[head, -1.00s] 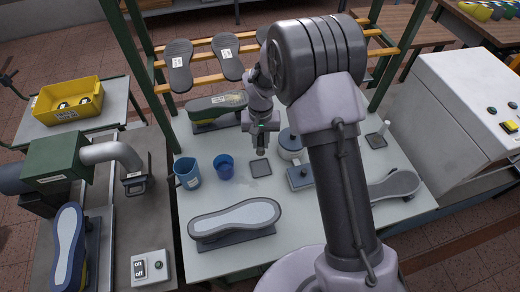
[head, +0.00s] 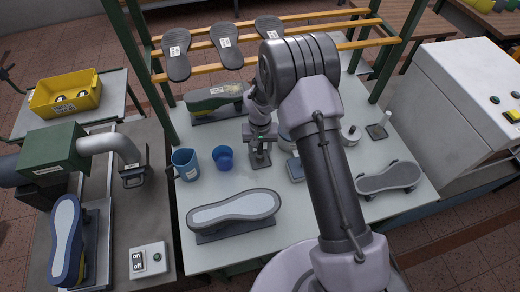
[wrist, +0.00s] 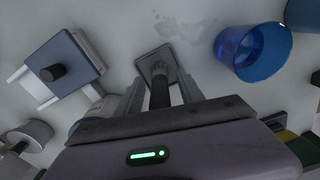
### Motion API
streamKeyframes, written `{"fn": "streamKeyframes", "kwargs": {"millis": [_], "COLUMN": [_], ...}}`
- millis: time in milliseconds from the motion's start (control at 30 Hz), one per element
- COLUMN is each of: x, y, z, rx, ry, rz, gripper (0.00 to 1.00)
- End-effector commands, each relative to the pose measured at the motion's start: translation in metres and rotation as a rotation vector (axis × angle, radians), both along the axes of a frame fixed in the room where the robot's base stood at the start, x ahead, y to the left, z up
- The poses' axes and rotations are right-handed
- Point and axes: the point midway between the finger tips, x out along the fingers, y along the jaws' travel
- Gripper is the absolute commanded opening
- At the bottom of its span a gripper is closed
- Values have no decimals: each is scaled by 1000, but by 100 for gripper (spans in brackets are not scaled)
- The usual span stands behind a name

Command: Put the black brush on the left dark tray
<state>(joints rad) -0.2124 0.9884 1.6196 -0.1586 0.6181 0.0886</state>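The left dark tray (head: 258,162) lies flat on the light worktable, and it also shows in the wrist view (wrist: 156,60). The black brush (wrist: 160,92) shows as a dark upright handle over the near part of this tray. Its lower end is hard to make out, but it seems to stand on the tray. My gripper (head: 260,150) is low over the tray. In the wrist view its fingers (wrist: 160,95) are on both sides of the handle, with a gap on each side. The gripper hides most of the brush in the head view.
A blue cup (head: 223,158) and a blue mug (head: 185,165) stand left of the tray. A blue block with a dark knob (wrist: 65,70) is close on the other side. A second tray (head: 376,132) with a white-handled brush is at right.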

Motion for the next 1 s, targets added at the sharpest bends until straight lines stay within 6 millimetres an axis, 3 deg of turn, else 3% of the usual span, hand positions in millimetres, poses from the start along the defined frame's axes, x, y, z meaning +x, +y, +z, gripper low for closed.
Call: {"fn": "streamKeyframes", "kwargs": {"millis": [233,367,600,867,967,1000], "x": [0,1,1,0,-9,-19], "y": [0,0,0,-1,-10,-17], "z": [2,20,90,132,185,216], "rx": [0,1,1,4,29,44], "ry": [0,-2,-4,-9,-58,-88], "rz": [0,-1,0,-6,-43,-68], "gripper": [44,44,44,44,44,44]}}
